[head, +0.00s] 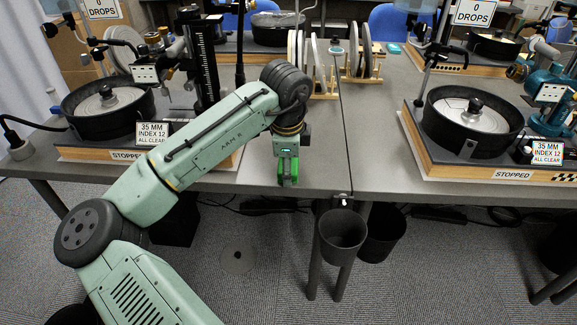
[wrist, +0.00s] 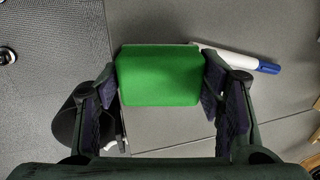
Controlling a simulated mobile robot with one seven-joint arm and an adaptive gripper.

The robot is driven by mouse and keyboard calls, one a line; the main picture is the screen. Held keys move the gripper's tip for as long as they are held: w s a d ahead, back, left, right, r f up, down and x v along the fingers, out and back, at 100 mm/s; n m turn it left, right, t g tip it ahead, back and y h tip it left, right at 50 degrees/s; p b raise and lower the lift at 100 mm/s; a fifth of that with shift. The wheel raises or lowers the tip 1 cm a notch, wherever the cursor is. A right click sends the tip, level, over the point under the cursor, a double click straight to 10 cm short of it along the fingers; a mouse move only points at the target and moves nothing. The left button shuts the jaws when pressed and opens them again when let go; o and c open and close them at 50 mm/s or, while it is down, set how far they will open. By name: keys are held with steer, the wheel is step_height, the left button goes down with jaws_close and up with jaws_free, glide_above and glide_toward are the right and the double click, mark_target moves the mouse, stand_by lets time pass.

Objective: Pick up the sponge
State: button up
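The sponge is a bright green block. In the wrist view the sponge (wrist: 160,76) sits between my two fingertips, with a dark pad against each side. My gripper (wrist: 160,84) appears shut on it, with no clear gap at either side. In the head view my gripper (head: 287,166) points down near the front edge of the grey table (head: 325,160), and the sponge (head: 288,171) shows at its tips, partly hidden by the fingers. I cannot tell whether the sponge touches the tabletop.
A white marker with a blue cap (wrist: 240,59) lies beside the sponge. A dark bin (head: 342,236) hangs at the table's front edge, right of my gripper. Lap machines stand left (head: 108,108) and right (head: 468,120). A wooden rack of discs (head: 362,62) stands behind.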

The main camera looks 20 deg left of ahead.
steer(key=c, duration=0.7)
steer(key=shift+r, duration=0.1)
steer(key=shift+r, duration=0.55)
steer(key=shift+w+b+v, duration=0.25)
steer(key=shift+b+v, duration=0.05)
steer(key=shift+v, duration=0.8)
steer(key=s, duration=0.5)
steer(key=s+r+b, duration=0.1)
steer(key=s, duration=0.4)
steer(key=s+b, duration=0.1)
steer(key=s, duration=0.5)
steer(key=shift+a+r, duration=0.3)
steer(key=shift+a, duration=0.05)
